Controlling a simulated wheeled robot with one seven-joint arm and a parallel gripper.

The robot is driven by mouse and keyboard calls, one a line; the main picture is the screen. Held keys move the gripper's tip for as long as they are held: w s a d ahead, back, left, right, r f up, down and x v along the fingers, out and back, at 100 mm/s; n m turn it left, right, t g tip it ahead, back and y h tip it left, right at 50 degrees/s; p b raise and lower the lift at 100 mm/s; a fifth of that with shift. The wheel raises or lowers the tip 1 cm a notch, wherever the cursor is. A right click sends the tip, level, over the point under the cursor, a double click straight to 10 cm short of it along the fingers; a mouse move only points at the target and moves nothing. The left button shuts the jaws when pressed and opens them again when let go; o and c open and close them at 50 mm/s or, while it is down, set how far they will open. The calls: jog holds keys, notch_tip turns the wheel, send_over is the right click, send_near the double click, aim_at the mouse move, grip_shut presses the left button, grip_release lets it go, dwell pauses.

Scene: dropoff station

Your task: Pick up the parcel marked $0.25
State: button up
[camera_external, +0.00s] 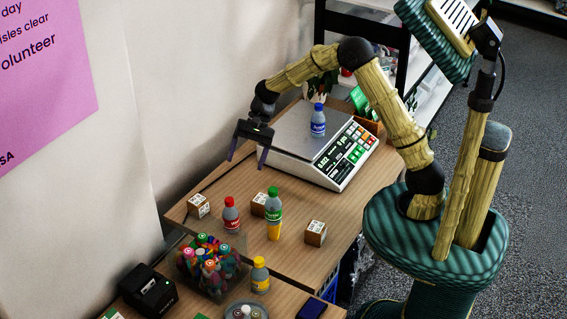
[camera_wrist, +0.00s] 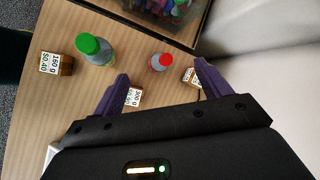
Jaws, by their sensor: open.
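Three small brown parcels with white labels stand on the wooden table. The right one (camera_external: 316,233) reads 160 g, $0.40 in the wrist view (camera_wrist: 56,64). The middle one (camera_external: 259,205) stands behind the green-capped bottle; its label in the wrist view (camera_wrist: 133,97) is too small to read surely. The left one (camera_external: 198,206) is near the wall; in the wrist view (camera_wrist: 189,76) a finger partly covers it and I cannot read its price. My gripper (camera_external: 248,163) is open and empty, above the table beside the scale; its fingers (camera_wrist: 162,70) also show in the wrist view.
A red-capped bottle (camera_external: 231,216) and a green-capped bottle (camera_external: 274,213) stand among the parcels. A white scale (camera_external: 290,133) bears a blue bottle (camera_external: 318,120). A clear bin of colourful items (camera_external: 207,285), a yellow-capped bottle (camera_external: 260,276) and a black device (camera_external: 148,289) are at the front.

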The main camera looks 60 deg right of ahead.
jog(key=w+f+m+t+y+b, duration=0.1)
jog(key=w+f+m+y+b, duration=0.7)
jog(key=w+f+y+b, duration=0.3)
jog(key=w+f+b, duration=0.4)
jog(key=w+b, duration=0.2)
jog(key=b, duration=0.2)
jog(key=shift+a, duration=0.15)
jog(key=b, duration=0.2)
send_near(192, 207)
jog(key=a, duration=0.2)
jog(key=shift+a+f, duration=0.15)
jog(key=shift+a, duration=0.15)
jog(key=a, duration=0.6)
jog(key=shift+w+a+b, duration=0.2)
jog(key=shift+w+b, duration=0.1)
jog(key=shift+b, duration=0.05)
